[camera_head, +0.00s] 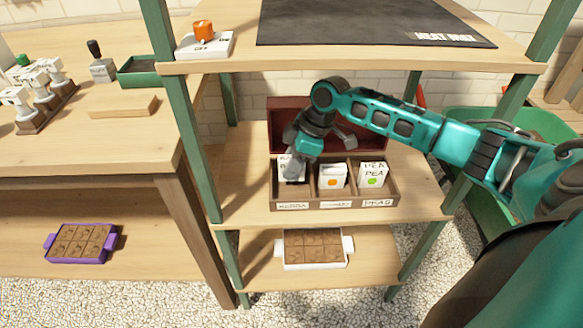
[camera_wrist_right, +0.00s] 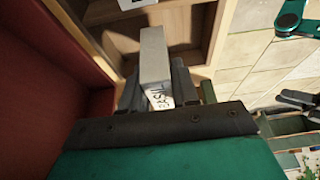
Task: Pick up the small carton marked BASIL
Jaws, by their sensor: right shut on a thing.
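The small carton marked BASIL (camera_wrist_right: 158,62) is pale, with dark lettering near my right gripper's jaws in the right wrist view. In the head view its white front (camera_head: 291,170) shows at the left compartment of the wooden seed box (camera_head: 335,203), partly hidden by my gripper. My right gripper (camera_head: 296,166) reaches down over that compartment. Its two fingers (camera_wrist_right: 158,92) are shut on the carton, one on each side. I cannot tell whether the carton's base is clear of the compartment floor. My left gripper is not in view.
A carton with an orange dot (camera_head: 332,177) and a PEA carton (camera_head: 373,175) stand in the other compartments. The dark red lid (camera_head: 283,120) stands open behind. Above is a shelf with a heat mat (camera_head: 370,22); a green post (camera_head: 192,130) rises at left.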

